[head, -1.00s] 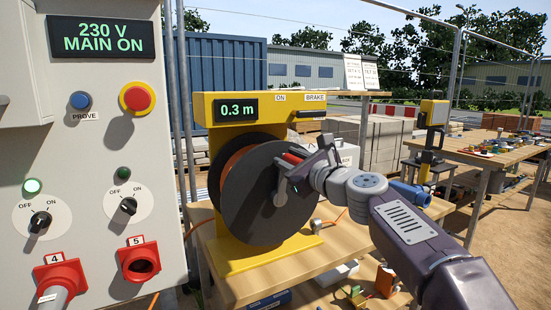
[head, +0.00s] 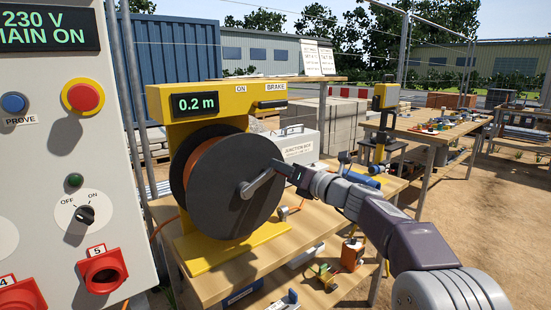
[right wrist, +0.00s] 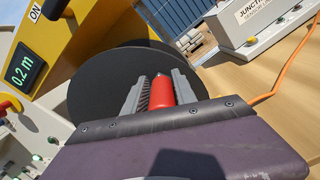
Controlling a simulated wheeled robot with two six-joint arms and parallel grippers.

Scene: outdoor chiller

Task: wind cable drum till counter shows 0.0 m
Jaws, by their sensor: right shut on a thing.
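The cable drum (head: 215,185) has black flanges with orange cable between them, in a yellow frame (head: 160,103) on a wooden bench. Its counter (head: 195,104) reads 0.2 m, also in the right wrist view (right wrist: 24,74). A grey crank arm (head: 262,182) runs from the hub out to the right. My right gripper (right wrist: 160,92) is shut on the crank's red handle (right wrist: 162,93), with a finger on each side of it. In the head view the handle is hidden by the gripper. The brake lever (head: 270,104) is at the frame's top right. My left gripper is not in view.
A grey electrical panel (head: 125,200) with switches and red sockets stands close at the left. A junction box (head: 298,142) sits behind the drum. Below, a shelf holds small items. Another table (head: 445,135) is at the back right, with open sandy ground nearby.

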